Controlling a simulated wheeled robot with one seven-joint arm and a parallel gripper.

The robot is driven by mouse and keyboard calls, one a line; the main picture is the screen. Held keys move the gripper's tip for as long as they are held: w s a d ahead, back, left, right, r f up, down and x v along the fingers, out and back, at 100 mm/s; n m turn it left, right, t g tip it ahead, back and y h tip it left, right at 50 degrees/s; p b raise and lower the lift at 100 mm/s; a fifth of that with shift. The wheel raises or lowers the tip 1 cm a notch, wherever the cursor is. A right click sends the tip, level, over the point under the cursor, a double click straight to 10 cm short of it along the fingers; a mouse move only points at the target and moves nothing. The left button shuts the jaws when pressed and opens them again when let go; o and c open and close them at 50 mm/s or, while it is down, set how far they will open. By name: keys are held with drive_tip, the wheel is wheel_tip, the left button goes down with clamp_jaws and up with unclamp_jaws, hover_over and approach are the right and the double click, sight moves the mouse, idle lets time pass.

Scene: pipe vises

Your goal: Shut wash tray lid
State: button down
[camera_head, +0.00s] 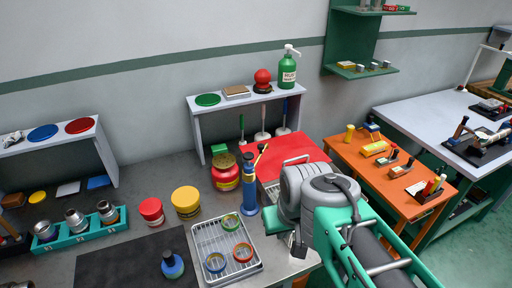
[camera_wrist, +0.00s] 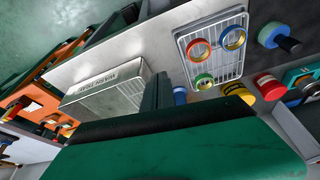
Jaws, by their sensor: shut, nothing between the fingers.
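The red wash tray lid (camera_head: 292,150) with a metal handle is raised at the back of the bench, behind my arm in the head view. The silver wash tray (camera_wrist: 104,94) shows in the wrist view with a printed label on its rim; my arm hides most of it in the head view. My gripper (camera_wrist: 163,92) is shut and empty, beside the tray in the wrist view. In the head view my wrist covers the tray's right part, and the fingers are mostly hidden. I see no clear contact with the lid.
A blue bottle-like tool (camera_head: 249,196) stands close left of the tray. A wire basket (camera_head: 207,239) with coloured rings lies in front. A red pot (camera_head: 225,174) and yellow tub (camera_head: 186,201) stand further left. An orange table (camera_head: 375,186) is at the right.

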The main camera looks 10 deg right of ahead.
drive_tip(key=w+d+r+p, duration=0.1)
drive_tip(key=w+r, duration=0.3)
drive_tip(key=w, duration=0.3)
drive_tip(key=w+d+r+p, duration=0.1)
drive_tip(key=w+d+r, duration=0.15)
drive_tip(key=w, duration=0.55)
drive_tip(key=n+p, duration=0.1)
drive_tip(key=n, duration=0.1)
hover_over(291, 165)
drive_tip(key=w, duration=0.1)
drive_tip(key=f, duration=0.2)
drive_tip(key=shift+y, duration=0.3)
drive_tip(key=p+x, duration=0.2)
drive_tip(key=x, duration=0.6)
drive_tip(key=shift+a+f, duration=0.15)
drive_tip(key=shift+f, duration=0.1)
drive_tip(key=s, duration=0.1)
drive_tip(key=s+p, duration=0.1)
drive_tip(key=s, duration=0.1)
drive_tip(key=shift+s+d+r+p, duration=0.2)
drive_tip(key=shift+d+r+p, duration=0.2)
drive_tip(key=shift+s, duration=0.15)
drive_tip(key=shift+f, duration=0.2)
